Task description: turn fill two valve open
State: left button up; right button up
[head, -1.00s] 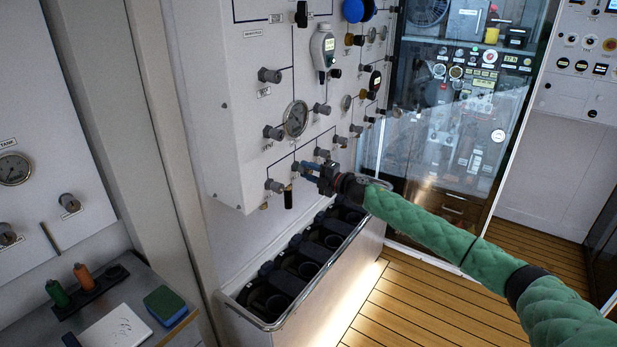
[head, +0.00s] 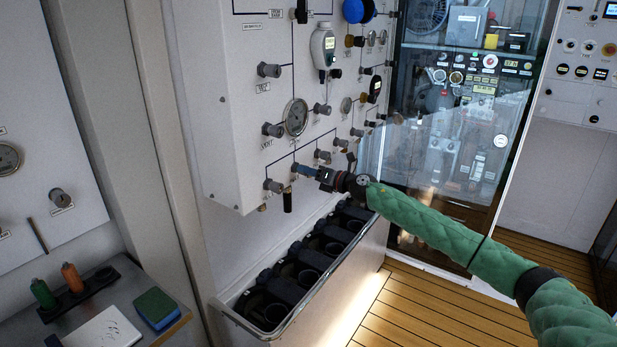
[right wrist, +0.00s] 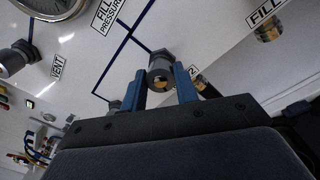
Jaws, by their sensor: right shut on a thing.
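The fill two valve (right wrist: 161,62) is a grey knob with a brass-coloured centre on the white panel. In the right wrist view it sits between the two blue fingers of my right gripper (right wrist: 162,80), which is shut on it. A label ending in "2" shows partly behind the right finger. In the head view my right gripper (head: 306,171) reaches the lower part of the panel (head: 225,150) from the right, its fingers at the knob. The knob is mostly hidden there. My left gripper is not in view.
Similar grey knobs (head: 273,186) stand close around, and a pressure gauge (head: 295,117) is above. A rack of black holders (head: 300,268) with a metal rail lies below the panel. A grey bench with bottles (head: 72,278) is at lower left. Wooden floor is free at right.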

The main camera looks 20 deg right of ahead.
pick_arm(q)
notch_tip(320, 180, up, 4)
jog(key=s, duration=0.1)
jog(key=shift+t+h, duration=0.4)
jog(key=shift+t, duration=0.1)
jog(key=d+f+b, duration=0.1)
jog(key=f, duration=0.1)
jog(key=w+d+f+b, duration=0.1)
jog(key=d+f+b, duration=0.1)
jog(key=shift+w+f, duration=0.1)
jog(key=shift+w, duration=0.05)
pick_arm(e)
jog(key=n, duration=0.6)
jog(key=shift+s+f, duration=0.1)
jog(key=shift+f, duration=0.2)
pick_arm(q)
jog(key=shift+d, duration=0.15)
pick_arm(e)
jog(key=o, duration=1)
jog(key=shift+c, duration=0.2)
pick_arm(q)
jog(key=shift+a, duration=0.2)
pick_arm(e)
jog(key=shift+r, duration=0.1)
